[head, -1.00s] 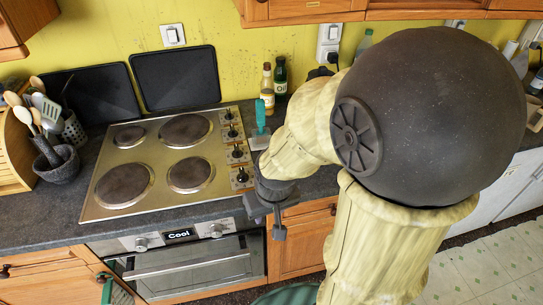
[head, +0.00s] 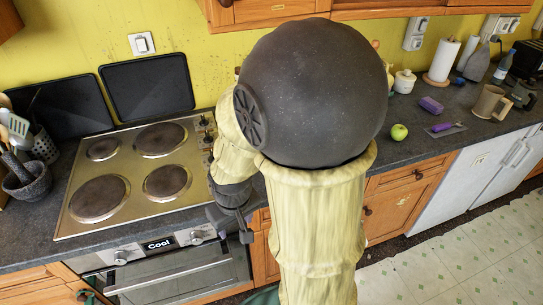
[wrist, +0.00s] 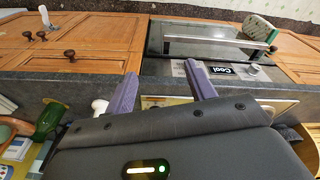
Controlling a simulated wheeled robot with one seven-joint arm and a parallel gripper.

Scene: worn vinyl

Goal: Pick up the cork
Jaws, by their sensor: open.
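I cannot make out the cork in either view; my own arm hides part of the counter in the head view. My gripper (head: 230,224) is in front of the counter's front edge, by the right end of the oven, pointing down. In the wrist view its two purple-grey fingers (wrist: 162,88) are spread apart with nothing between them. The counter edge and cupboard fronts lie beyond them.
The hob (head: 140,175) is left of my arm, above the oven (head: 180,270). On the right counter are a green apple (head: 399,132), a purple sponge (head: 431,105), a mug (head: 490,101) and a paper towel roll (head: 443,60). A green bottle (wrist: 48,118) shows in the wrist view.

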